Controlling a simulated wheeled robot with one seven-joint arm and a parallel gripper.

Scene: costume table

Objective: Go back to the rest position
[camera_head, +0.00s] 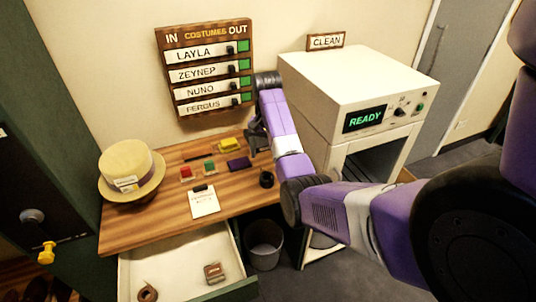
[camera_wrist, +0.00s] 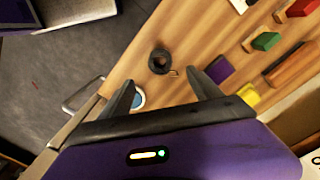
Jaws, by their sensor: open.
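My gripper (camera_wrist: 164,88) is open, with nothing between its two dark fingers in the wrist view. In the head view my gripper (camera_head: 257,140) is over the back right part of the wooden table (camera_head: 135,230), partly hidden by my own arm. A small dark round cup-like thing (camera_head: 266,179) stands on the table near its right edge. The same thing (camera_wrist: 158,62) shows just beyond the fingertips in the wrist view, apart from them. A blue and white round thing (camera_wrist: 139,99) is partly hidden behind the left finger.
A straw hat (camera_head: 127,165), clipboard (camera_head: 204,202), and red, green, yellow and purple items share the table. An open drawer (camera_head: 185,262) juts out in front. A bin (camera_head: 264,240) stands beside it. A white machine (camera_head: 350,75) reading READY is at right; a costumes board (camera_head: 205,65) hangs behind.

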